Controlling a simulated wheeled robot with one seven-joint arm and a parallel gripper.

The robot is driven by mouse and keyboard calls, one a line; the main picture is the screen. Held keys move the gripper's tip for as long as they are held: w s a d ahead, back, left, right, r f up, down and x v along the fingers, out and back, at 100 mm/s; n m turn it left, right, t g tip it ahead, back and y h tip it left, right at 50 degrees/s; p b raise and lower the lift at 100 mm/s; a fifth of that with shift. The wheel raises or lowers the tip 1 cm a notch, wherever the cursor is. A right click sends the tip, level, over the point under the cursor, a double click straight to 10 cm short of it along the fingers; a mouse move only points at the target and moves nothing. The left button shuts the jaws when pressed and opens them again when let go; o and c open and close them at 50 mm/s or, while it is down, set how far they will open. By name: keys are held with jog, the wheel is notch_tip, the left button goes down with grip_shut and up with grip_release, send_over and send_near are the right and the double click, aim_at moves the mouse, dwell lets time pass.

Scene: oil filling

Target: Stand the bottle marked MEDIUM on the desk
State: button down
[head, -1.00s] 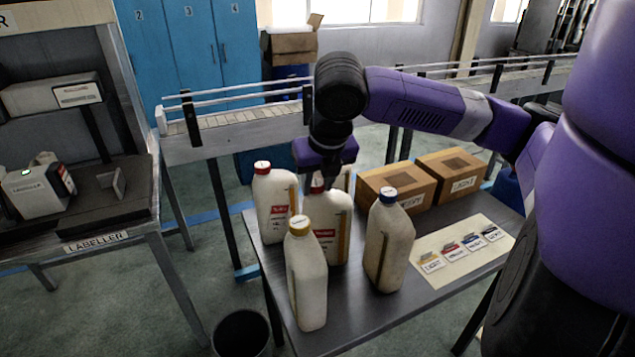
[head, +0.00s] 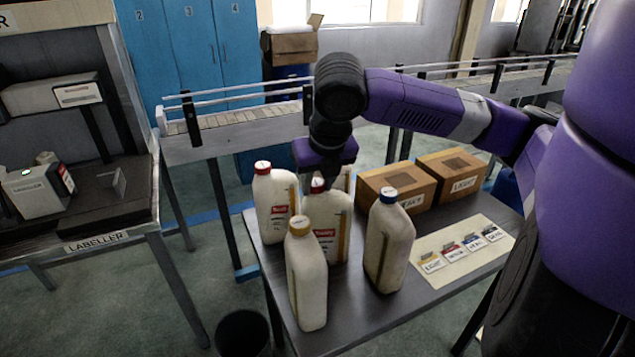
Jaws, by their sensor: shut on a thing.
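My gripper (head: 318,179) points down and is shut on the red cap of the middle bottle (head: 328,222), an off-white jug with a red label and an amber side strip. This bottle is upright at the desk (head: 365,318); its lower left is hidden, and I cannot tell whether its base touches the top. A second red-capped bottle (head: 270,212) stands just left of it, with a similar red label. The lettering on both is too small to read surely, so I cannot tell which is marked MEDIUM.
A yellow-capped bottle (head: 308,285) stands in front and a blue-capped bottle (head: 388,245) to the right. Another bottle shows partly behind my gripper. Two cartons (head: 397,189) sit at the back right. A colour-tagged card (head: 440,280) lies at the right.

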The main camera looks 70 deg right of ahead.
dwell(0.4)
jog(key=shift+c, duration=1.8)
grip_release()
jog(key=shift+f, duration=0.1)
jog(key=shift+r+p, duration=2.85)
jog(key=shift+r, duration=0.7)
